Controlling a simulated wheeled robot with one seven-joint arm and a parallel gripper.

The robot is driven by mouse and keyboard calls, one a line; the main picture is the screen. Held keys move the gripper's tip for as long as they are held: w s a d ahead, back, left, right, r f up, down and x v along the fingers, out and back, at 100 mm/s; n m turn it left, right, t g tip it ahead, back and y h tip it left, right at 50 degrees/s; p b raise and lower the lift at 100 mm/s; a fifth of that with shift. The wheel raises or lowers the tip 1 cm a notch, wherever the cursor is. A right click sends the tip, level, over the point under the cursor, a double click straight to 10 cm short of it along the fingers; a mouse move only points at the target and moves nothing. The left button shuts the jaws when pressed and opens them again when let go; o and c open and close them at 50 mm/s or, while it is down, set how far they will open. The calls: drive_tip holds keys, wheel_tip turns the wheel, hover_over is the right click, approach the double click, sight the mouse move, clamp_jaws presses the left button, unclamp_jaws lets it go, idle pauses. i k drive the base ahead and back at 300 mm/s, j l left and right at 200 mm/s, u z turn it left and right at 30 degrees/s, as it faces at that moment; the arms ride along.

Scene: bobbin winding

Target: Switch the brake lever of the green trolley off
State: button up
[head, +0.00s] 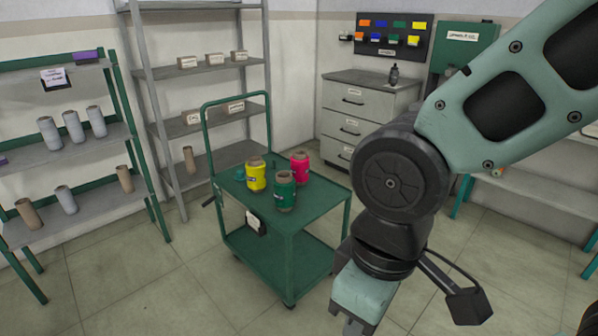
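The green trolley (318,207) stands on the floor in the middle of the head view, with a tall loop handle at its back left. A small dark lever-like part (208,202) sticks out at its left side; it looks like the brake lever, but its setting is too small to read. A dark box with a white label (253,222) is on the trolley's near left side. My gripper (353,327) hangs at the bottom edge, to the right of and nearer than the trolley, apart from the lever. Its fingers are mostly cut off by the frame.
Yellow (256,176), green (285,193) and pink (300,168) bobbins stand on the trolley top. A rack with several cones (100,205) is at left, grey shelves (215,75) behind, a drawer cabinet (362,100) at back right. Floor (150,285) left of the trolley is clear.

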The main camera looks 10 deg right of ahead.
sight(206, 204)
drive_tip(key=i+j+u, duration=0.15)
drive_tip(key=i+j, duration=0.25)
drive_tip(key=i+j+u, duration=0.2)
drive_tip(key=i, duration=0.45)
drive_tip(key=i+j+u, duration=0.15)
drive_tip(key=i+j, duration=0.2)
drive_tip(key=i, duration=0.2)
drive_tip(key=i+j+u, duration=0.2)
drive_tip(key=i, duration=0.35)
drive_tip(key=i+u, duration=0.15)
drive_tip(key=i, duration=0.4)
